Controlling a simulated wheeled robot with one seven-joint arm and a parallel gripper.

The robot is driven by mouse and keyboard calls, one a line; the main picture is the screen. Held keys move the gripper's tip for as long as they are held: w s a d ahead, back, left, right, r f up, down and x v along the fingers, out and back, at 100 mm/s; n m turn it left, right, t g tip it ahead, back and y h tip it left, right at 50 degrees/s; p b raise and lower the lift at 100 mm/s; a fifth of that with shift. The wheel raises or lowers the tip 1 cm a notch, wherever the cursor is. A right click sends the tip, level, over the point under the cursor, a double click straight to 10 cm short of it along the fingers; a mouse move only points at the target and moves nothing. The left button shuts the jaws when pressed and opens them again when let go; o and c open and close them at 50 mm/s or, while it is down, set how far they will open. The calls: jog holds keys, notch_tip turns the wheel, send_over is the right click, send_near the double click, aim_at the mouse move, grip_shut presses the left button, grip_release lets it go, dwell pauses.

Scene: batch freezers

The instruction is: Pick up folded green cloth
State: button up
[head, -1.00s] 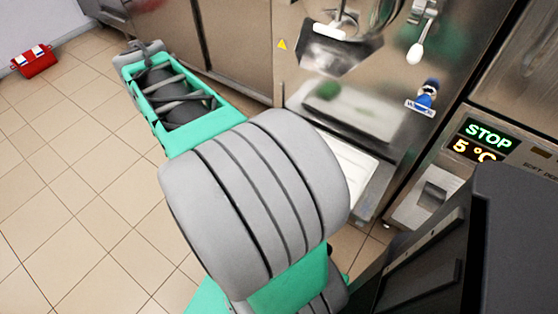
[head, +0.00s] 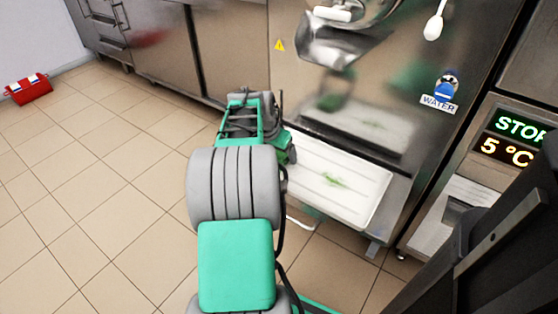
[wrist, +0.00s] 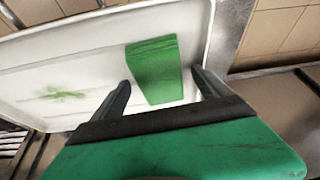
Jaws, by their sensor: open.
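The folded green cloth (wrist: 155,72) lies on a white tray (wrist: 222,14) in the wrist view. My gripper (wrist: 160,90) is open and empty, with one dark finger on each side of the cloth's near part as seen in that view. I cannot tell how high the fingers are above the tray. In the head view the tray (head: 358,205) sits on a ledge at the front of the steel machine.
A green stain (head: 334,180) marks the tray; it also shows in the wrist view (wrist: 62,94). The steel machine (head: 380,110) rises behind the tray, with a spout above. A unit with a lit display (head: 505,150) stands at right. A red box (head: 28,88) is on the open tiled floor.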

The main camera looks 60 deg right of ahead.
aim_at(278, 154)
jog(key=shift+r, duration=0.1)
jog(key=c, duration=1.5)
jog(key=shift+o, duration=0.2)
notch_tip(278, 154, up, 10)
jog(key=p, duration=0.3)
